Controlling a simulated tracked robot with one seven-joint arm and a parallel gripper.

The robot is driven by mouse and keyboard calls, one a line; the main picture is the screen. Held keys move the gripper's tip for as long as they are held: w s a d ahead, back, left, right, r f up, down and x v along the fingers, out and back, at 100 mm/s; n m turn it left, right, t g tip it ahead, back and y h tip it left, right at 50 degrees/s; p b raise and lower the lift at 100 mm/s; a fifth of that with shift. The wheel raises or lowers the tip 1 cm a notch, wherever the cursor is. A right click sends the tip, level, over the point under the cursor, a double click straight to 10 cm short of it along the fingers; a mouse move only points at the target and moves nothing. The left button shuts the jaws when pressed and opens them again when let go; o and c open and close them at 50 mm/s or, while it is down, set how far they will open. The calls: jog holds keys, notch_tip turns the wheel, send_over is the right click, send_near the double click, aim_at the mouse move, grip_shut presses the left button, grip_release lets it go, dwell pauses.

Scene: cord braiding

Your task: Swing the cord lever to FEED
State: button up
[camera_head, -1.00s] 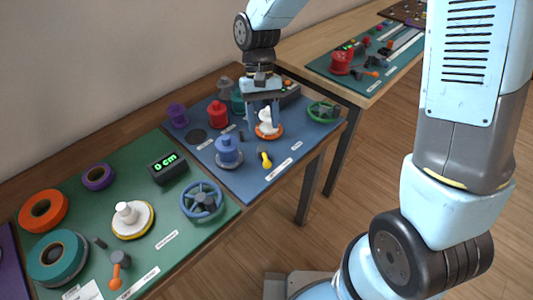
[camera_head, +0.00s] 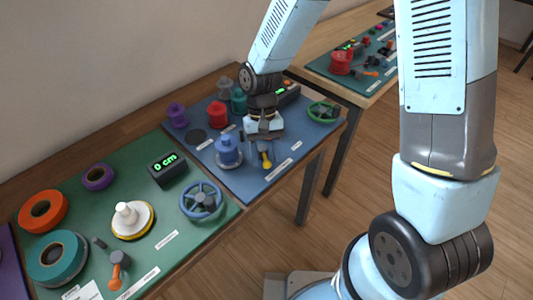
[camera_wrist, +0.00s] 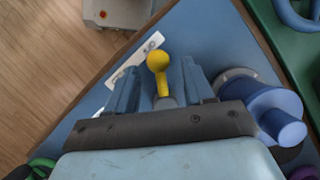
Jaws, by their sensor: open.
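The yellow-knobbed lever (camera_head: 265,159) stands near the front edge of the blue mat (camera_head: 300,138). In the wrist view its round yellow knob (camera_wrist: 158,61) shows between my two fingers, with a grey stub below it. My gripper (camera_head: 258,150) points down over the lever, with its fingers (camera_wrist: 160,80) apart on either side of the knob. No contact is visible. A white label (camera_wrist: 134,60) lies beside the lever, partly hidden by a finger; its text is too small to read.
A blue spool (camera_head: 228,150) stands close to the left of my gripper, and it shows on the right in the wrist view (camera_wrist: 280,122). A red spool (camera_head: 217,114) and a green wheel (camera_head: 323,111) are nearby. The green mat holds another, orange lever (camera_head: 116,276).

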jog(key=shift+c, duration=0.5)
grip_shut()
jog(key=shift+d, duration=0.15)
jog(key=n, duration=0.2)
jog(key=n+t+h, duration=0.1)
jog(key=n, duration=0.1)
jog(key=w+d+n+h, duration=0.1)
jog(key=n, duration=0.1)
jog(key=shift+d+n, duration=0.1)
jog(key=shift+n, duration=0.2)
jog(key=n, duration=0.1)
jog(key=n+t, duration=0.1)
jog(key=w+n+h, duration=0.1)
jog(key=shift+d, duration=0.25)
jog(key=shift+w+d+n+t, duration=0.1)
jog(key=shift+w+n+t, duration=0.2)
jog(key=shift+n, duration=0.5)
jog(key=shift+w+n+t, duration=0.15)
jog(key=shift+n+t, duration=0.25)
jog(key=shift+n, duration=0.4)
